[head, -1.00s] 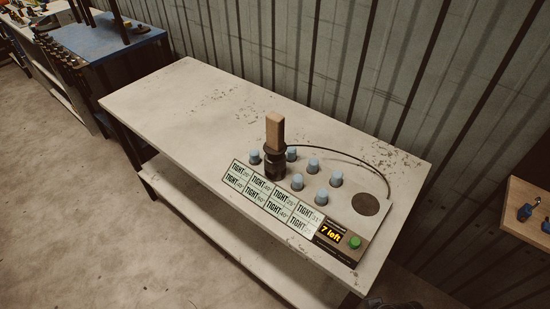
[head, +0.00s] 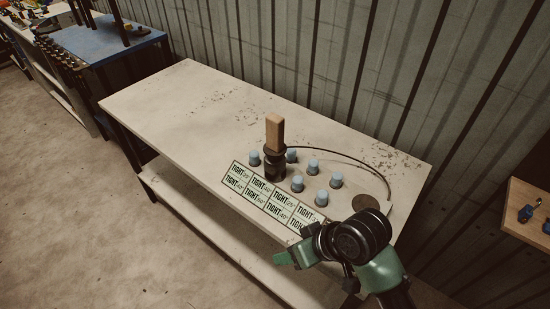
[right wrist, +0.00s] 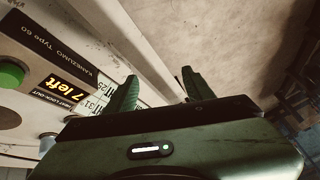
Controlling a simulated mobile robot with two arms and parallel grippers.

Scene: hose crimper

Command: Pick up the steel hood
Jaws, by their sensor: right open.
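The steel hood (head: 274,165) appears to be the dark cylindrical piece with an upright wooden handle (head: 275,130). My left gripper is not in view.
A "7 left" display (right wrist: 65,90) and a green button (right wrist: 10,74) show in the right wrist view. The pale bench top (head: 170,95) is clear at left. A ribbed wall stands behind.

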